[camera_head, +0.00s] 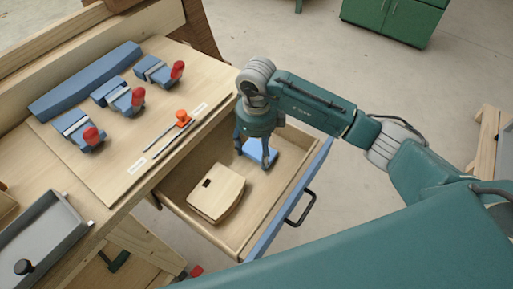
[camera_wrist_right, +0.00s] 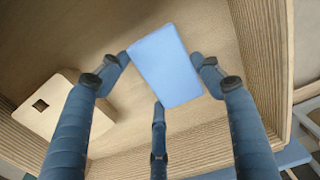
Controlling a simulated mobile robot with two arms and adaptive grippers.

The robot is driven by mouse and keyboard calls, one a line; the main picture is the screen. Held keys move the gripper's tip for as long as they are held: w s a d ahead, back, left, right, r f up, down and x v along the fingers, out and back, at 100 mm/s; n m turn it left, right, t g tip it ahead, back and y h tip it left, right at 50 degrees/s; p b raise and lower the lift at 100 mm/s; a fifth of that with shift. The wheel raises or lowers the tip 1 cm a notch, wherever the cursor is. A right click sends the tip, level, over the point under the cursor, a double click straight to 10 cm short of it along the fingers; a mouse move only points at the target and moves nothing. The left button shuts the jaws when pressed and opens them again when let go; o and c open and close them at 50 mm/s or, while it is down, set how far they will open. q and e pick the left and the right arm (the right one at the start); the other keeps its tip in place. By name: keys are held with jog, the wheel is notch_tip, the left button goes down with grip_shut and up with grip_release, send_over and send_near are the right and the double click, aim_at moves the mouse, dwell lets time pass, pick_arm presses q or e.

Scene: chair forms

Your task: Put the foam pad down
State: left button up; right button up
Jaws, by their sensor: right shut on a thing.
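The foam pad, a light blue block, is inside the open drawer (camera_head: 283,197) in the head view (camera_head: 262,152). In the right wrist view, the pad (camera_wrist_right: 166,65) sits between the fingers of my right gripper (camera_wrist_right: 161,75). My right gripper (camera_head: 254,154) points down into the drawer and is shut on the pad. I cannot tell whether the pad touches the drawer floor. My left gripper is not in view.
A light wooden block with a square dark hole (camera_head: 216,192) lies in the drawer, beside the pad. The drawer has a blue front with a black handle (camera_head: 300,208). Blue clamps with red knobs (camera_head: 123,98) and a grey tray (camera_head: 42,235) are on the bench.

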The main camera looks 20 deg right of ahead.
aim_at(256, 153)
jog(key=shift+f, duration=0.25)
jog(key=o, duration=0.5)
jog(key=shift+o, duration=1.4)
jog(key=shift+r, duration=0.3)
jog(key=shift+w+r, duration=0.1)
jog(key=shift+r, duration=0.2)
pick_arm(q)
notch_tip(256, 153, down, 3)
jog(key=b, duration=0.3)
pick_arm(e)
notch_tip(256, 153, up, 11)
jog(key=shift+r, duration=0.15)
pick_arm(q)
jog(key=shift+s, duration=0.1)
